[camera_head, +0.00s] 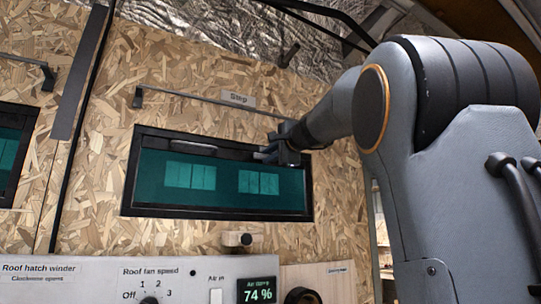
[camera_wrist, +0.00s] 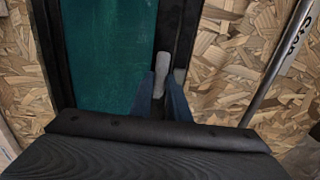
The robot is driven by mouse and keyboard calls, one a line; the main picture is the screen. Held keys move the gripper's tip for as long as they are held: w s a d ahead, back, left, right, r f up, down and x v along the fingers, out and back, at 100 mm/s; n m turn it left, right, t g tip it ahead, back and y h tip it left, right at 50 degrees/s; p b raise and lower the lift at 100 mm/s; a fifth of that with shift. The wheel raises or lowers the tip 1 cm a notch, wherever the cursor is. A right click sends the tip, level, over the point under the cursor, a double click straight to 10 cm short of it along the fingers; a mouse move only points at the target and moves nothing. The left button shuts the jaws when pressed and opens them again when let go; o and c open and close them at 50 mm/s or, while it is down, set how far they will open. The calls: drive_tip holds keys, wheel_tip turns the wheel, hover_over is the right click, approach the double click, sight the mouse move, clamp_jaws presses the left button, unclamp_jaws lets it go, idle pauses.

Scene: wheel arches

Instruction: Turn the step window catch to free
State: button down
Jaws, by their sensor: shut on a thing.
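The step window (camera_head: 218,208) is a teal pane in a black frame on the chipboard wall, under a label reading "Step" (camera_head: 238,98). My gripper (camera_head: 270,152) is at the upper right part of its frame. In the wrist view, the catch (camera_wrist: 164,66) is a small pale grey lever on the dark frame beside the teal pane (camera_wrist: 108,55). My gripper's blue fingers (camera_wrist: 162,88) are on either side of the catch and shut on it. The fingers hide the lower end of the catch. In the head view the gripper hides the catch.
A thin dark rail (camera_head: 205,98) runs above the window and shows close to the gripper in the wrist view (camera_wrist: 282,65). A control panel (camera_head: 100,278) with a fan knob and a 74 % display (camera_head: 257,291) is below. Another window (camera_head: 12,150) is at the left.

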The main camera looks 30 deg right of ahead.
idle(0.4)
drive_tip(key=c, duration=1.7)
unclamp_jaws()
drive_tip(key=shift+s, duration=0.1)
drive_tip(key=s+b, duration=0.1)
drive_tip(key=s, duration=0.3)
drive_tip(key=s+b, duration=0.2)
drive_tip(key=s, duration=0.1)
drive_tip(key=shift+s+d, duration=0.2)
drive_tip(key=shift+s, duration=0.15)
